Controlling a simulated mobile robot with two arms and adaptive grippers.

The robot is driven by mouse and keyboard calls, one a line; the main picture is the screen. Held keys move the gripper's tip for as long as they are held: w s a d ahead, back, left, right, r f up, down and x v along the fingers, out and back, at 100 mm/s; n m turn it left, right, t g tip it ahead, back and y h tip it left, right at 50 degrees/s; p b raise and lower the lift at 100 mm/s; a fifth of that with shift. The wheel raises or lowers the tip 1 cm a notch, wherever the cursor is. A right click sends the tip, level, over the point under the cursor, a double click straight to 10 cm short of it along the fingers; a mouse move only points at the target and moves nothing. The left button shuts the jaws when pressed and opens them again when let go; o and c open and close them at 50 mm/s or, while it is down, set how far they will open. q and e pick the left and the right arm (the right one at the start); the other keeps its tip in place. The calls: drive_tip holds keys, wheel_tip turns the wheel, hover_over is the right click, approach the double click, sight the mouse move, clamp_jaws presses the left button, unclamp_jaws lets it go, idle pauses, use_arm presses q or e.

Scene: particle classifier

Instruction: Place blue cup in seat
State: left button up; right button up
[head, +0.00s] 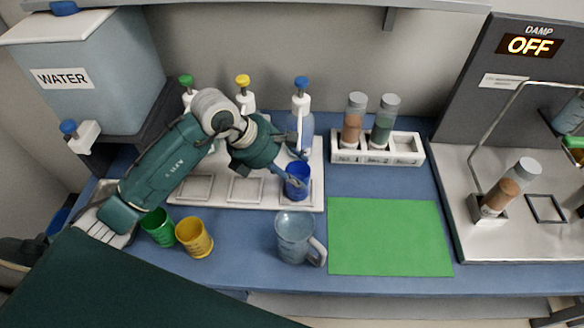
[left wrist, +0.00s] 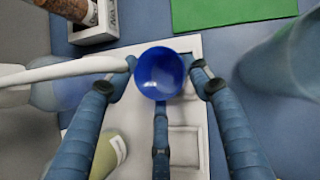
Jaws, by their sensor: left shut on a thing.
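The blue cup (head: 298,183) is upright at the right end of the white dispenser tray (head: 314,203), below the blue-capped bottle (head: 302,125). My left gripper (head: 292,166) is shut on the cup, reaching it from the left and above. In the left wrist view the blue cup (left wrist: 160,74) sits between the fingers of the left gripper (left wrist: 162,68). Two square seats, a left one (head: 195,187) and a middle one (head: 245,190), show empty on the tray. The spot under the cup is hidden, and I cannot tell whether it touches the tray. My right gripper is not in view.
A green cup (head: 158,227) and a yellow cup (head: 194,237) stand front left. A clear mug (head: 296,238) stands close in front of the tray. A green mat (head: 388,237) is bare. A tube rack (head: 378,150) stands behind it, and a shaker machine (head: 520,225) is at right.

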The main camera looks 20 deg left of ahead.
use_arm(q)
drive_tip(key=o, duration=1.7)
drive_tip(key=shift+c, duration=0.2)
drive_tip(key=b+v, duration=0.1)
drive_tip(key=v, duration=1.1)
drive_tip(key=shift+b, duration=0.4)
